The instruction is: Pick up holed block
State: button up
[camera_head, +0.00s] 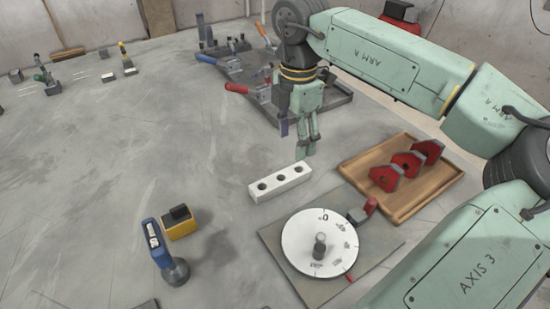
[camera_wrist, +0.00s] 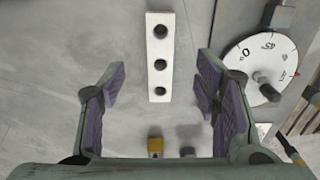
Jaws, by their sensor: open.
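The holed block (camera_head: 280,182) is a white bar with three dark round holes along its top. It lies flat on the grey table, left of the dial plate. In the wrist view the block (camera_wrist: 159,50) runs lengthwise down the upper middle, with its lower end between the fingers. My gripper (camera_head: 305,145) points down above the table just behind the block in the head view. In the wrist view my gripper (camera_wrist: 158,88) is open, with purple-padded fingers on both sides of the block and nothing between them held. It appears apart from the block.
A white dial (camera_head: 319,243) with a centre post stands on a grey plate in front of the block. A wooden tray (camera_head: 420,202) with red pieces lies to the right. A yellow block (camera_head: 179,224) and a blue tool (camera_head: 163,250) stand at left. Clamps (camera_head: 245,92) are behind.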

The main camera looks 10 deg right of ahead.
aim_at(291, 173)
jog(key=shift+w+f, duration=0.4)
jog(key=shift+f, duration=0.05)
jog(key=f+p, duration=0.1)
jog(key=f, duration=0.2)
jog(key=f+p, duration=0.1)
jog(key=f, duration=0.2)
jog(key=s+f+p, duration=0.1)
jog(key=f, duration=0.2)
jog(key=shift+a+f, duration=0.15)
jog(key=shift+f, duration=0.25)
jog(key=shift+c, duration=0.3)
grip_shut()
jog(key=shift+r, duration=0.1)
